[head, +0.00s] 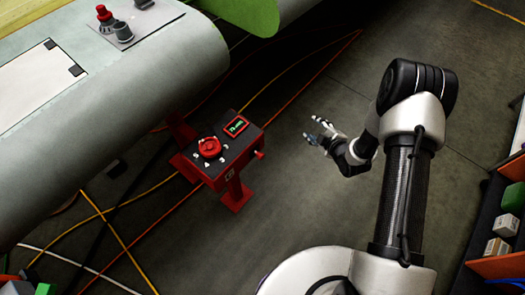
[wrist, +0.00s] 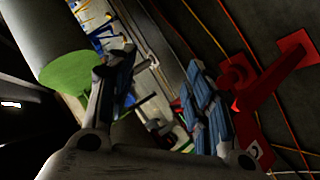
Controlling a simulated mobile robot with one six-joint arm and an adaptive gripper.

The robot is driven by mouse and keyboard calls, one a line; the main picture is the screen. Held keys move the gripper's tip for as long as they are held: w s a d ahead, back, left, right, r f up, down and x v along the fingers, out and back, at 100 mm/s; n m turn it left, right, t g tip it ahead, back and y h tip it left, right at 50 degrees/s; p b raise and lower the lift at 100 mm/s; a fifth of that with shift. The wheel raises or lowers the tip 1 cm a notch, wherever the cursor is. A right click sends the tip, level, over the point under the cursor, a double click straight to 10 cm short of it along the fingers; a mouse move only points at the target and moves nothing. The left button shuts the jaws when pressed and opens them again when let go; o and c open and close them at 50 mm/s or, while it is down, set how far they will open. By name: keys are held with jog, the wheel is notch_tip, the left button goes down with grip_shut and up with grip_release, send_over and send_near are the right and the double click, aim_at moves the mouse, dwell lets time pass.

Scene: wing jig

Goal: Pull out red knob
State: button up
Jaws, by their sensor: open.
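A red box (head: 222,160) on a red stand has a dark top with a large round red dial (head: 210,147) ringed by numbers. A small red knob (head: 259,154) sticks out of the box's right side, facing my gripper. My gripper (head: 318,130) is open and empty, to the right of the box with a clear gap between. In the wrist view my open fingers (wrist: 158,92) have blue-grey pads and nothing between them. Red parts of the box and stand (wrist: 280,72) show at the right there; I cannot tell the small knob apart in that view.
A large pale wing (head: 110,95) fills the upper left and carries another red knob (head: 103,13) on a grey fitting. Orange and yellow cables cross the floor around the box. A shelf with small boxes (head: 497,247) stands at the right. Floor between gripper and box is clear.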

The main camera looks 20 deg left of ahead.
jog(key=s+a+f+n+y, duration=0.2)
jog(key=s+a+f, duration=0.2)
jog(key=s+f, duration=0.4)
jog(key=n+y, duration=0.1)
jog(key=y, duration=0.2)
send_near(262, 158)
jog(key=shift+t, duration=0.4)
jog(key=b+x, duration=0.2)
jog(key=x, duration=0.1)
jog(key=b+x, duration=0.2)
jog(key=x, duration=0.2)
jog(key=b+x, duration=0.2)
jog(key=x, duration=0.2)
jog(key=shift+s+f, duration=0.1)
jog(key=shift+f, duration=0.15)
jog(key=shift+c, duration=0.3)
grip_shut()
jog(key=shift+s, duration=0.1)
